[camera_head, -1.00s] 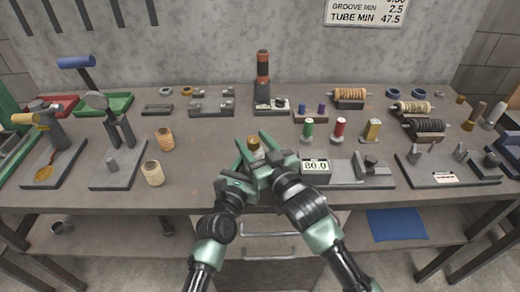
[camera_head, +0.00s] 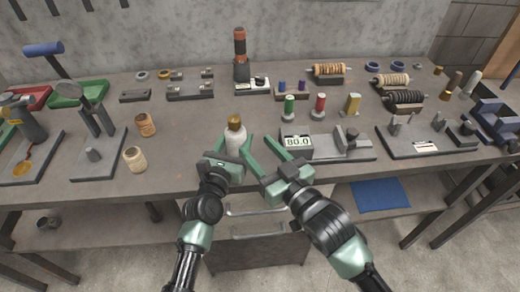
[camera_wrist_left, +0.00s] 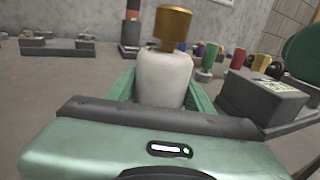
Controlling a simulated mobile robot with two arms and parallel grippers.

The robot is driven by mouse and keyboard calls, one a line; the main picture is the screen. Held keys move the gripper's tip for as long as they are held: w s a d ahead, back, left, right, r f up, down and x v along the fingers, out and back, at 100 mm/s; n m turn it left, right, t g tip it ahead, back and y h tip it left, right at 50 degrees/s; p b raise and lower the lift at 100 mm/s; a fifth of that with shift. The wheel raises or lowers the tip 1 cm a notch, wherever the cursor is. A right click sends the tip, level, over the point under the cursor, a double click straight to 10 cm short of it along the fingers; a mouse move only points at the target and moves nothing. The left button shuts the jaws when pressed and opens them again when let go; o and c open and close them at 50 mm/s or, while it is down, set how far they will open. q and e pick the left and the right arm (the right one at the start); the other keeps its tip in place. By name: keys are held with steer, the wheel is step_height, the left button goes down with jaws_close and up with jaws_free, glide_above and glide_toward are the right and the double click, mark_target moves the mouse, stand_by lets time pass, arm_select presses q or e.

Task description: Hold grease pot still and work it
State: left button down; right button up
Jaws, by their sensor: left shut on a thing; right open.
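The grease pot (camera_head: 236,141) is a white bottle-shaped pot with a brass-coloured cap (camera_head: 235,122). It stands upright near the front middle of the bench. My left gripper (camera_head: 233,150) is shut around its body. In the left wrist view the pot (camera_wrist_left: 163,80) sits between the green fingers, with its cap (camera_wrist_left: 172,26) clear above them. My right gripper (camera_head: 261,155) is open and empty, just right of the pot, its fingers pointing forward and spread. I cannot tell whether its left finger touches the pot.
A gauge block reading 80.0 (camera_head: 298,146) stands close right of my right gripper. Green (camera_head: 289,108) and red (camera_head: 320,103) spools stand behind it. Two tan rolls (camera_head: 135,159) (camera_head: 146,125) stand to the left. The bench between them and the pot is clear.

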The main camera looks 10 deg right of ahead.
arm_select(q)
steer(key=c, duration=0.5)
jaws_free()
